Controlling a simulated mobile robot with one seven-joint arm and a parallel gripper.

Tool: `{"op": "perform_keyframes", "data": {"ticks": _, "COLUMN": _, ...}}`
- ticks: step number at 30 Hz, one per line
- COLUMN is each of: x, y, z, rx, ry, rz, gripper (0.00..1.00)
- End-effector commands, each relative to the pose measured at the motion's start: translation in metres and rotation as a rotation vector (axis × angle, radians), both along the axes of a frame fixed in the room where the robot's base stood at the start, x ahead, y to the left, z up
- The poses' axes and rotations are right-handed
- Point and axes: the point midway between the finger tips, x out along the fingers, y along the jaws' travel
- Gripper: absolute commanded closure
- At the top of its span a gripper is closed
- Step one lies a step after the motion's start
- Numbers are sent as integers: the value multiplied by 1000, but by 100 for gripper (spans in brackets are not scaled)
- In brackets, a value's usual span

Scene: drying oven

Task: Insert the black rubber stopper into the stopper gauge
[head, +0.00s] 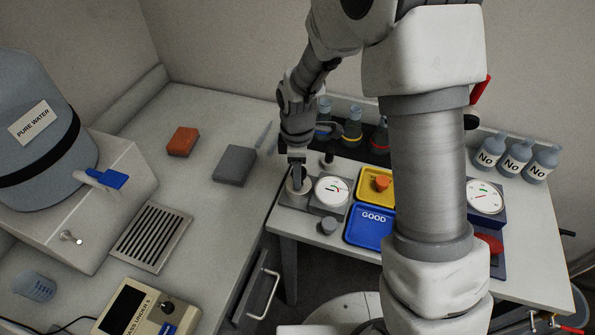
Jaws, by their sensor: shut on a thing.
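My gripper (297,176) points down over the round pale socket (299,195) at the left of the stopper gauge. It is shut on a small dark thing that looks like the black rubber stopper. The fingers hide most of it. Its lower end is at or just over the socket; I cannot tell how far in it sits. The stopper gauge's white dial (332,191) faces up, just right of my gripper.
A blue GOOD tray (370,238) and a yellow tray (367,190) with an orange stopper (382,184) lie to the right. A dark upright piece (327,161) and several bottles (352,133) stand behind.

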Motion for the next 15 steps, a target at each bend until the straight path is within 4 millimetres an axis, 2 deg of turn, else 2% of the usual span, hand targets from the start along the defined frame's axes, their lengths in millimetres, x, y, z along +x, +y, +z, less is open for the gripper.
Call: {"op": "perform_keyframes", "data": {"ticks": 15, "x": 0, "y": 0, "z": -12, "rx": 0, "ry": 0, "rz": 0, "gripper": 100}}
